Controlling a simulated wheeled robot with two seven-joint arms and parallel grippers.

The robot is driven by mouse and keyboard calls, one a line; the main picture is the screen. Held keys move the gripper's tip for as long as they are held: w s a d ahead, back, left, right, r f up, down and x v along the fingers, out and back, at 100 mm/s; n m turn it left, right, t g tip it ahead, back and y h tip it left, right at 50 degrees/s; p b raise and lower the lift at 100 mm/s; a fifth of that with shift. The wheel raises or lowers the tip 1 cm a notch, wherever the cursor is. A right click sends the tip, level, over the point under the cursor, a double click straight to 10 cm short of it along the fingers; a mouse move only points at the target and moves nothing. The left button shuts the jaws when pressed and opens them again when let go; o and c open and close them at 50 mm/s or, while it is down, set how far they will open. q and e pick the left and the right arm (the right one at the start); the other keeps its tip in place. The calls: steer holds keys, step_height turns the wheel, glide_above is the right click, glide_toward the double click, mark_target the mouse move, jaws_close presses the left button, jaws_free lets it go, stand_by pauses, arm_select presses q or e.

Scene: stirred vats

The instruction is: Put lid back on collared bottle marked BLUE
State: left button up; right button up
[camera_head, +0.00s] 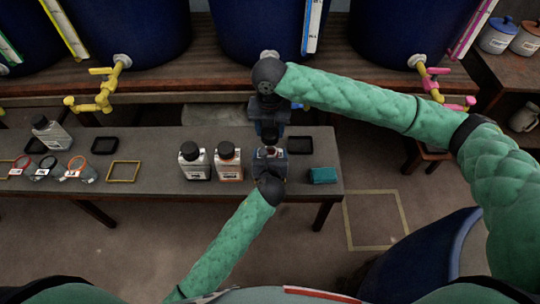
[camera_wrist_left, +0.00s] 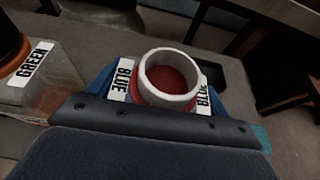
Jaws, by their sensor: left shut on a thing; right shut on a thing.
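The collared bottle marked BLUE (camera_wrist_left: 172,80) is open, with a white rim, red inside and a red collar below the neck. BLUE labels show on both sides of it. In the head view the bottle (camera_head: 270,152) stands near the right part of the bench. My left gripper (camera_head: 271,168) is shut around it from the near side. My right gripper (camera_head: 270,134) is at the far side of the bottle, close above it, shut on a small dark thing, apparently the lid, mostly hidden. No lid is on the neck in the left wrist view.
Two dark-capped bottles, one (camera_head: 195,161) beside another (camera_head: 228,161), stand just left. A black tray (camera_head: 300,145) and teal block (camera_head: 322,175) lie right. Collars (camera_head: 75,170), a yellow frame (camera_head: 123,171) and another bottle (camera_head: 50,133) are far left. Vats with taps stand behind.

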glide_above(270, 151)
steer(key=shift+f, duration=2.25)
steer(key=shift+f, duration=0.9)
steer(key=shift+f, duration=0.75)
steer(key=o, duration=1.1)
steer(key=shift+r, duration=0.15)
steer(key=shift+r, duration=3.9)
arm_select(q)
steer(key=o, duration=1.4)
